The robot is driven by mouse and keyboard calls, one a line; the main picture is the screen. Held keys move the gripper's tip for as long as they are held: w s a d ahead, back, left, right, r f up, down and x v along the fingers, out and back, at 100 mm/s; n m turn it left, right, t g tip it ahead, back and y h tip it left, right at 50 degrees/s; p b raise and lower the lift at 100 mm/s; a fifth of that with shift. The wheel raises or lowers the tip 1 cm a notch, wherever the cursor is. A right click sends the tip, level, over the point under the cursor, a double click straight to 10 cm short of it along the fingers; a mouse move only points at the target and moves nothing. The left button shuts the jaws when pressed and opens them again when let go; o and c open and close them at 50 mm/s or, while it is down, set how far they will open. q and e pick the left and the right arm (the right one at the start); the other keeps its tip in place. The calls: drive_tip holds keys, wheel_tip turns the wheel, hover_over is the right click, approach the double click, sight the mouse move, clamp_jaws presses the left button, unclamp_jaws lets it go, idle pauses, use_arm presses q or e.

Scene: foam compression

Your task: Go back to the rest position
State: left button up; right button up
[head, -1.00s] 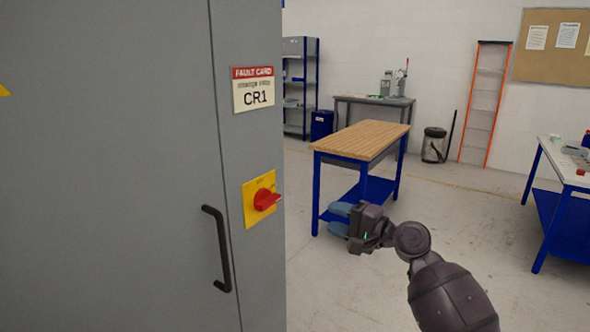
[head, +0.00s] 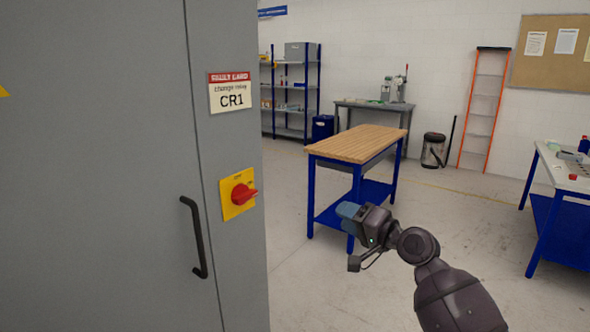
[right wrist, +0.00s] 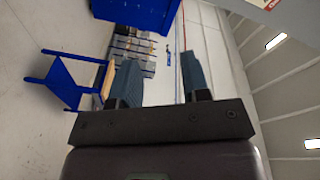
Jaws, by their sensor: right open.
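My right gripper (head: 347,213) is held out in the air in the head view, in front of the wooden-topped workbench and right of the grey cabinet (head: 95,170). In the right wrist view its two blue-grey fingers (right wrist: 157,85) stand apart with nothing between them. The gripper is apart from the switch and handle. My left gripper is not in view.
A workbench (head: 358,143) with blue legs stands beyond the gripper. Another bench (head: 565,172) is at the right edge. Shelves (head: 290,90), a bin (head: 433,150) and an orange ladder (head: 484,108) stand at the back. Open floor lies between the benches.

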drive_tip(key=s+d+f+n+t+h, duration=0.2)
drive_tip(key=s+d+f+n+h, duration=0.15)
drive_tip(key=s+d+f, duration=0.35)
drive_tip(key=s+d+f+n+t+h, duration=0.1)
drive_tip(key=s+d+f+n+h, duration=0.15)
drive_tip(key=s+f+h, duration=0.45)
drive_tip(key=s+d+f+g+h, duration=0.1)
drive_tip(key=s+d+f+g, duration=0.1)
drive_tip(key=s+f, duration=0.8)
drive_tip(key=s+d+f+m+g+h, duration=0.1)
drive_tip(key=s+d+f, duration=0.3)
drive_tip(key=s+f, duration=0.6)
drive_tip(key=s+g, duration=0.1)
drive_tip(key=s, duration=0.2)
drive_tip(key=shift+s+d+f, duration=0.15)
drive_tip(key=shift+s+f, duration=0.05)
drive_tip(key=shift+f, duration=0.2)
